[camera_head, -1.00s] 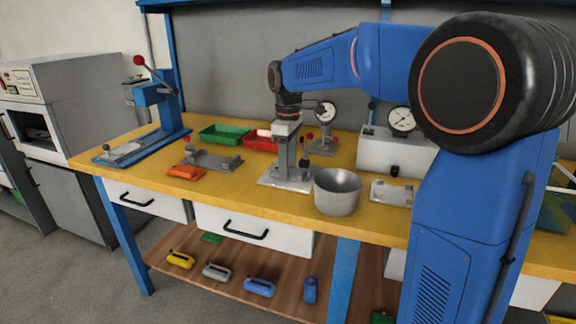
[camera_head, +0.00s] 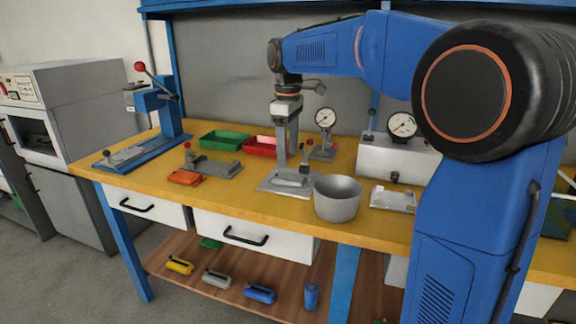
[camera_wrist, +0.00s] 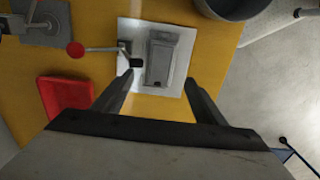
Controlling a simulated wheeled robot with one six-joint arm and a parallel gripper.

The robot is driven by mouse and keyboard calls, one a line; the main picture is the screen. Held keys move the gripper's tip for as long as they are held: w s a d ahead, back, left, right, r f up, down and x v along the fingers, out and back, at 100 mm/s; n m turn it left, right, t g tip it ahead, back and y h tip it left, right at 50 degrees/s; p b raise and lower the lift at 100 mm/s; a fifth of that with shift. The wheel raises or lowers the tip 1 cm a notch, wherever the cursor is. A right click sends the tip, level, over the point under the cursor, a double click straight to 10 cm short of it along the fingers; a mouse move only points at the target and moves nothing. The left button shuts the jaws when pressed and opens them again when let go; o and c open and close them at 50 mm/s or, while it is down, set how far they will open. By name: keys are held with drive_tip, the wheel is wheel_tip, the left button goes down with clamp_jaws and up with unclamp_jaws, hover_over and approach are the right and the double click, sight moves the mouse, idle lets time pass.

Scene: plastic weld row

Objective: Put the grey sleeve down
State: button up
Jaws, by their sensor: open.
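The grey sleeve (camera_wrist: 160,62) lies on a pale flat plate (camera_wrist: 130,38) in the wrist view. In the head view the sleeve (camera_head: 290,181) shows small and low on the plate (camera_head: 268,186), below my gripper (camera_head: 287,160). My gripper is open and empty. In the wrist view its two fingertips (camera_wrist: 158,82) stand apart, one to each side of the sleeve's near end, and they do not appear to touch it. A small clamp with a red knob (camera_wrist: 76,49) stands beside the sleeve on the plate.
A grey metal pot (camera_head: 338,199) stands close right of the plate. Red (camera_head: 260,147) and green (camera_head: 224,140) trays, a dial gauge (camera_head: 325,118) and a grey fixture (camera_head: 215,166) are nearby. Coloured sleeve-like pieces lie on the lower shelf (camera_head: 240,285).

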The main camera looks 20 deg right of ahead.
drive_tip(key=shift+r, duration=2.65)
drive_tip(key=shift+s, duration=0.1)
